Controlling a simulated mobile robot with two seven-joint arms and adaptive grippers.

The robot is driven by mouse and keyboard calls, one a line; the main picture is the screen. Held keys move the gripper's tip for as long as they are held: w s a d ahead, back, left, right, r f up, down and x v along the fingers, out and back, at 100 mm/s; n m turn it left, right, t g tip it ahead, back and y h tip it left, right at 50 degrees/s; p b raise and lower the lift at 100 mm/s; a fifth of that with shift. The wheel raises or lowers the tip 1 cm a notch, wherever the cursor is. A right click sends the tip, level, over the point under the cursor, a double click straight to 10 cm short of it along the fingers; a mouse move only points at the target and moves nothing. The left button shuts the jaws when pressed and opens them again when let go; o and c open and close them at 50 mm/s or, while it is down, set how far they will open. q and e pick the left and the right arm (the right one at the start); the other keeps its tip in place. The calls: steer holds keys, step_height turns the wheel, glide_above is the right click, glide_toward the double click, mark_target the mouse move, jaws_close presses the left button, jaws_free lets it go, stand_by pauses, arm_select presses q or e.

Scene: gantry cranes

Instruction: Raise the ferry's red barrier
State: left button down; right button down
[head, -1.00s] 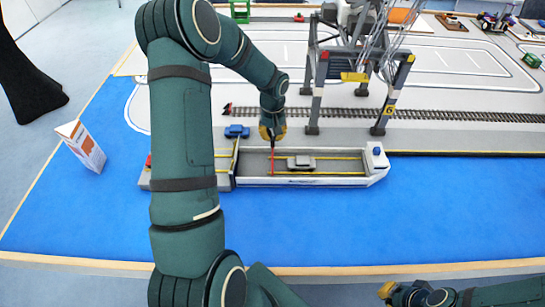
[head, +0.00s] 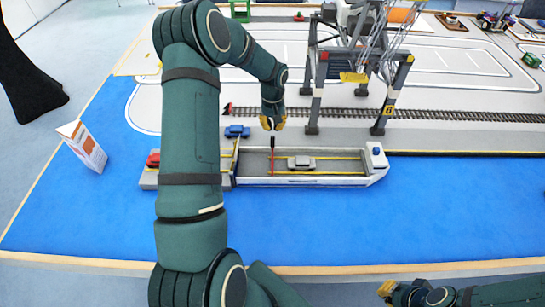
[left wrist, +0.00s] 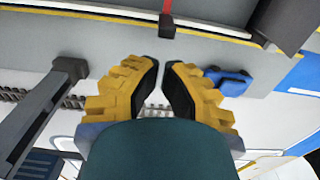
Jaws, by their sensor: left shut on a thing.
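My left gripper (head: 272,124) is above and just behind the barrier's top. In the left wrist view its yellow fingertips (left wrist: 161,63) are a narrow gap apart, with pale ground showing between them. They look clear of the barrier. My right gripper (head: 387,291) is at the bottom right edge, and its fingers are too small to judge.
A grey car (head: 301,162) sits on the ferry deck. A blue car (head: 237,131) stands on the quay and a red car (head: 153,159) at left. A gantry crane (head: 352,77) rises right of my left gripper, and a rail track (head: 440,115) runs behind.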

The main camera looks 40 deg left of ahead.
arm_select(q)
steer(key=shift+w+a, duration=1.35)
steer(key=shift+w, duration=0.25)
steer(key=shift+a+f, duration=0.1)
steer(key=shift+w+a+f+b, duration=0.35)
steer(key=shift+w+a+f, duration=0.3)
steer(key=shift+w, duration=0.1)
steer(key=shift+w+a+f+b, duration=0.3)
steer(key=shift+w+a+f, duration=0.25)
steer(key=shift+w+f, duration=0.15)
step_height(320, 180, up, 10)
steer(key=w+a+p, duration=0.2)
steer(key=p, duration=0.4)
steer(key=shift+w, duration=0.2)
stand_by(1.1)
